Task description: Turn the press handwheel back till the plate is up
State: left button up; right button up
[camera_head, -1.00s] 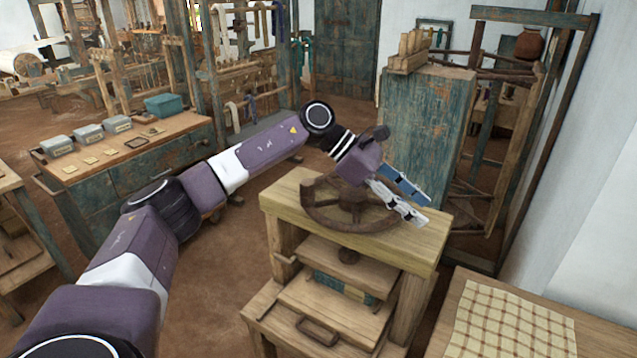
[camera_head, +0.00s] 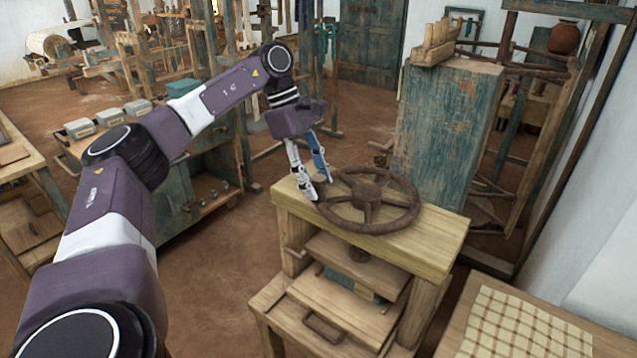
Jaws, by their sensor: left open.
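The press handwheel (camera_head: 368,222) is a brown spoked wheel lying flat on top of the wooden press (camera_head: 436,246). My left gripper (camera_head: 322,192) points down at the wheel's left rim, its fingers apart. I cannot tell whether the fingers touch the rim. Under the press top, the screw's round end (camera_head: 359,254) shows above the wooden plate (camera_head: 340,262). Something blue-green and tan (camera_head: 352,284) shows beneath the plate. My right gripper is not in view.
A tall worn teal cabinet (camera_head: 446,130) stands close behind the press. A table with a checked cloth (camera_head: 515,325) is at the lower right. A workbench with grey boxes (camera_head: 108,118) stands at the left. Bare floor lies between the bench and press.

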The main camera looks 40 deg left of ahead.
pick_arm(q)
jog(key=shift+d+f, duration=0.3)
jog(key=shift+f, duration=0.35)
grip_shut()
